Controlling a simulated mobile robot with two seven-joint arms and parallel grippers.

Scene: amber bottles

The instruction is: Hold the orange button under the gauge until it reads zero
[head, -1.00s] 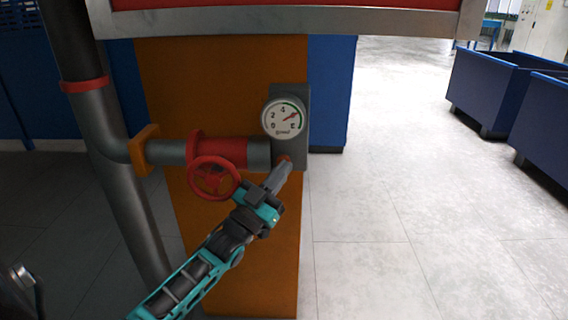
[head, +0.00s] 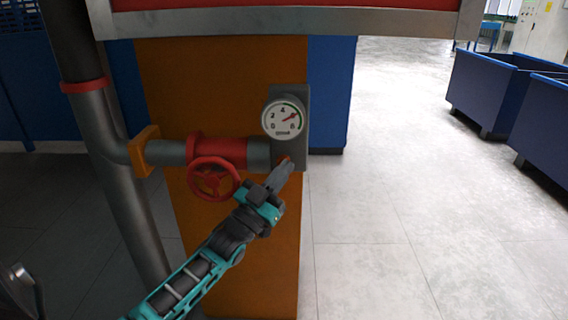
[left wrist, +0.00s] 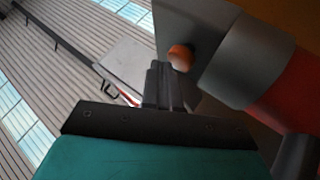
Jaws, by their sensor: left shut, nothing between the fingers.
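The round white gauge (head: 284,117) sits on a grey plate (head: 304,150) on the orange panel. Its red needle points to the upper right, between the 4 and the 6. The orange button (head: 284,157) is low on the plate under the gauge, partly hidden by my left gripper's tips; in the left wrist view the button (left wrist: 180,56) shows as a rounded orange knob. My left gripper (head: 286,167) is shut and empty, its tips at the button's lower edge in the head view. In the left wrist view the tips (left wrist: 156,72) are beside the button; I cannot tell whether they touch it.
A red valve wheel (head: 213,178) stands just left of my left gripper, on a grey and red pipe (head: 168,151). A metal-edged red sheet (head: 290,20) overhangs the panel. Blue bins (head: 490,95) stand at the right, with open floor between.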

